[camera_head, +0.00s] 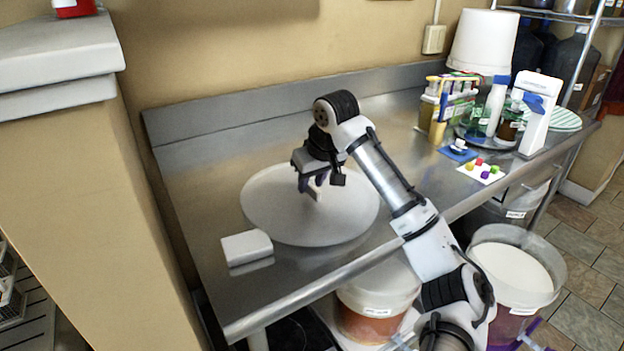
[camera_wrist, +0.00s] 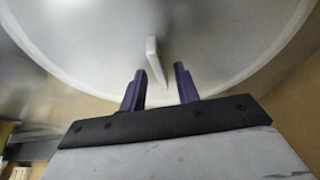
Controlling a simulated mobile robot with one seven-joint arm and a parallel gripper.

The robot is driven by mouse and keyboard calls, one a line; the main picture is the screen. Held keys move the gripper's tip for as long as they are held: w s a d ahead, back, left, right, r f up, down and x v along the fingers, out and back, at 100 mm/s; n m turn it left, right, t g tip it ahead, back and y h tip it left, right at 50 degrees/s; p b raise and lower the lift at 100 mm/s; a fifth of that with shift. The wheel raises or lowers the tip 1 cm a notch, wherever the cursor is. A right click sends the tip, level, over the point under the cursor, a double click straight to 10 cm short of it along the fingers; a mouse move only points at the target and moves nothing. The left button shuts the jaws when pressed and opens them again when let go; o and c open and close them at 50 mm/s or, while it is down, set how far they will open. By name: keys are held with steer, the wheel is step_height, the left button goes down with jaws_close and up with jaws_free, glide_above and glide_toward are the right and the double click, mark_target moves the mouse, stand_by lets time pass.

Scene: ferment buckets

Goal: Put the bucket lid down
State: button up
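The bucket lid (camera_head: 272,212) is a large white disc. It appears to lie flat on the steel table, and its pale rim fills much of the wrist view (camera_wrist: 90,65). A thin white upright handle (camera_wrist: 153,58) stands near its middle. My gripper (camera_head: 312,187) is above the middle of the lid. In the wrist view its two purple fingers (camera_wrist: 159,72) are apart, with the handle between and just beyond their tips. I see gaps on both sides of the handle, so the gripper is open and holds nothing.
A small white block (camera_head: 247,247) sits beside the lid on the steel table (camera_head: 215,185). Bottles, a bottle rack (camera_head: 445,108) and a white bucket (camera_head: 482,42) stand at the right. An open bucket (camera_head: 512,268) and an orange-filled one (camera_head: 370,325) are below the front edge.

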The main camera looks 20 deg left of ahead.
steer(key=shift+r, duration=0.6)
steer(key=v, duration=1.2)
steer(key=shift+b, duration=0.3)
steer(key=shift+f, duration=0.1)
